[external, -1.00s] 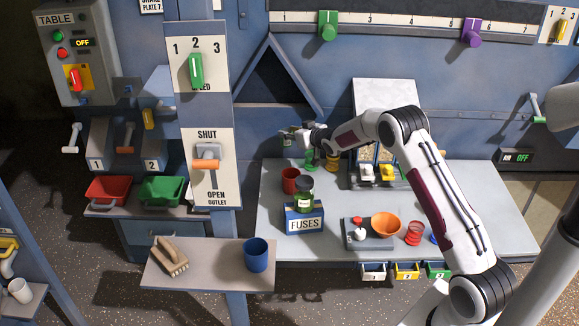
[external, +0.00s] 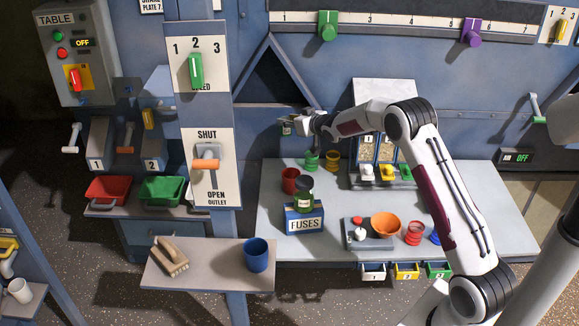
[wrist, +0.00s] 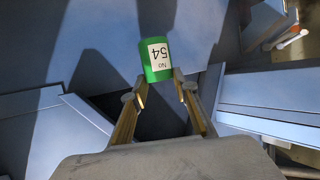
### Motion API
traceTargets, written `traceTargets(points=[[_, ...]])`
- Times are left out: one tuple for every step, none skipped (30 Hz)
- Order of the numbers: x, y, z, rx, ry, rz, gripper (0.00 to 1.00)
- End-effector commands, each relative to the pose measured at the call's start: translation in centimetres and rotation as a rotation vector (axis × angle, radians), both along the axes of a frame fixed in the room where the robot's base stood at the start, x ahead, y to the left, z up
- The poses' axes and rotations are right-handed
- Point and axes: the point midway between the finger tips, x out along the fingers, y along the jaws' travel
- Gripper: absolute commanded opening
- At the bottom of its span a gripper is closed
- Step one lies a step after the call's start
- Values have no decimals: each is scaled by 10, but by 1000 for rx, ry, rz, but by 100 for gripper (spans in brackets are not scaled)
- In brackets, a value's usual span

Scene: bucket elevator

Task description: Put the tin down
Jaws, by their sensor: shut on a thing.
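In the wrist view my gripper (wrist: 160,80) is shut on a green tin (wrist: 150,72) with a white label reading "No 54". The tin sits between the fingertips. In the external view my gripper (external: 289,121) is raised in the air above the back left of the grey worktable (external: 275,230), in front of the blue wall panel. The tin is small and mostly hidden by the gripper there. Its height above any surface is hard to judge.
A jar (external: 304,196) rests on the FUSES box (external: 304,223). An outlet lever (external: 206,164) stands left. The table's front left corner is bare.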

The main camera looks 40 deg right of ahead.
Motion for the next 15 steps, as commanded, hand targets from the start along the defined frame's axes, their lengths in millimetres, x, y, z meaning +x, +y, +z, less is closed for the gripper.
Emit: traceTargets(points=[[-1,2,1,0,-1,-1,15],[-2,3,1,-1,-1,-2,15],[-3,5,2,1,-1,-5,15],[-3,6,3,0,-1,-5,15],[-4,7,3,0,-2,-8,15],[-5,9,4,0,-2,-9,15],[-6,10,4,0,-2,-12,15],[-7,11,5,0,-1,-14,15],[-9,13,5,1,-2,-19,15],[-10,14,6,1,-1,-21,15],[-11,16,6,1,-1,-24,15],[-14,18,7,1,-1,-30,15],[-15,19,8,1,-1,-33,15],[-16,21,9,0,-1,-37,15],[-19,22,9,1,0,-43,15]])
